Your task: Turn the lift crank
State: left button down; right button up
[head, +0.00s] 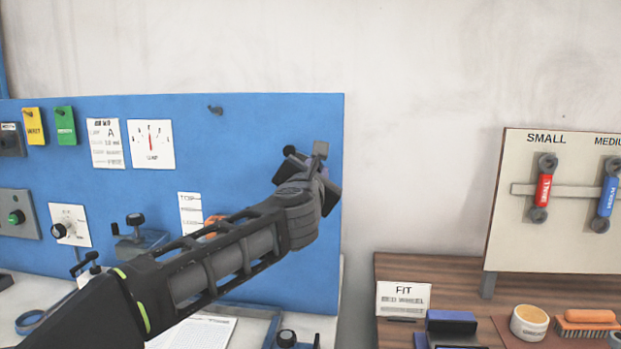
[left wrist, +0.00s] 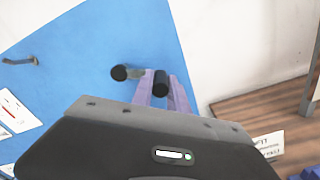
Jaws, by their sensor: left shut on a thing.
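My left gripper (head: 311,164) is up against the right end of the blue panel (head: 260,125), its arm coming in from the lower left. In the left wrist view its two purple-grey fingers (left wrist: 161,88) are shut on a black cylindrical grip (left wrist: 161,82), apparently the lift crank's handle. A second black round end (left wrist: 120,73) on a short grey shaft shows just left of the fingers. In the head view a black knob (head: 290,150) and a grey piece (head: 320,149) show by the gripper. The rest of the crank is hidden. My right gripper is not in view.
A grey peg (head: 216,110) sticks out of the panel. Cards, a dial and knobs fill its left side. At right, a wooden bench (head: 450,277) carries a FIT card (head: 403,299), a tub (head: 529,322), a brush (head: 587,321) and a board (head: 560,250) with red and blue tools.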

pick_arm(q)
jog(key=shift+d+r+n, duration=0.25)
jog(key=shift+r+n, duration=0.45)
jog(key=shift+n, duration=0.5)
jog(key=c, duration=1.3)
grip_release()
jog(key=shift+s+a+b, duration=0.1)
jog(key=shift+s+b, duration=0.2)
jog(key=shift+s, duration=0.35)
jog(key=s+b, duration=0.1)
jog(key=s, duration=0.5)
jog(key=shift+s+a, duration=0.2)
jog(key=shift+s, duration=0.1)
